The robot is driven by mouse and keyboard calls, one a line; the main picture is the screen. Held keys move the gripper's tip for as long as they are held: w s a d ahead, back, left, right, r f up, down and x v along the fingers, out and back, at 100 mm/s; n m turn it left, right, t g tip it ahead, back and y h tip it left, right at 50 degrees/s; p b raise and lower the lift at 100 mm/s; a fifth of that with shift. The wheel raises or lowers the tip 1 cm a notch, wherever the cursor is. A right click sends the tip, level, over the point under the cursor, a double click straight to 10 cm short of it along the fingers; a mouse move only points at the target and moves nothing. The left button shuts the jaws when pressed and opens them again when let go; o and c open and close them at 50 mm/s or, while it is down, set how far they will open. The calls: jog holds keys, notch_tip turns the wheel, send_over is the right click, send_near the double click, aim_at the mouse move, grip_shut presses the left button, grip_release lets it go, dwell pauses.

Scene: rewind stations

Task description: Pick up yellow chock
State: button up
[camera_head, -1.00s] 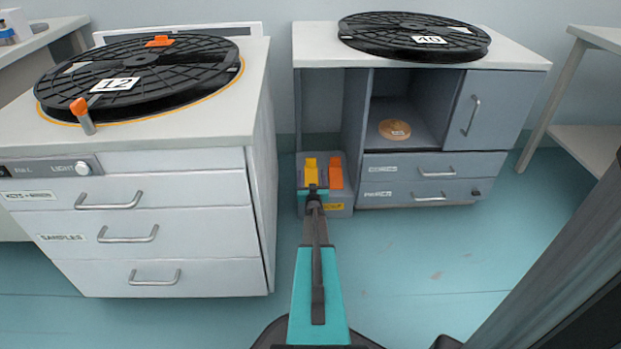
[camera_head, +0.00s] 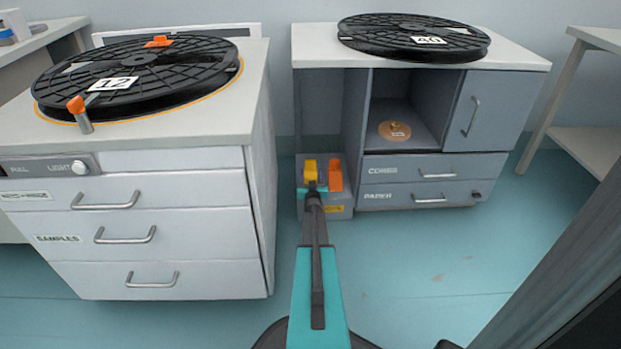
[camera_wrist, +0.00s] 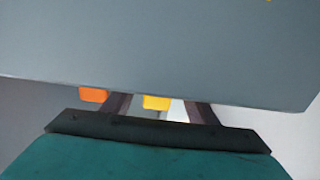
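A grey panel (camera_wrist: 170,50) hides the fingertips there. The orange chock (camera_wrist: 93,95) shows outside the left finger.
A white drawer cabinet (camera_head: 150,230) with another reel (camera_head: 135,85) is close on the left. The floor at right (camera_head: 430,260) is clear.

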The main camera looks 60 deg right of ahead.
aim_at(310, 164)
jog(key=c, duration=0.9)
jog(key=shift+o, duration=0.2)
jog(key=shift+r, duration=0.2)
jog(key=shift+r+p, duration=0.7)
jog(key=shift+r, duration=0.25)
jog(key=shift+s+a+r+p, duration=0.1)
jog(key=shift+a+r+p, duration=0.1)
jog(key=shift+r+p, duration=0.6)
jog(key=w+a+r+p+v, duration=0.1)
jog(key=p+v, duration=0.3)
jog(key=v, duration=1.1)
jog(key=shift+w+a, duration=0.5)
jog(key=shift+w, duration=0.1)
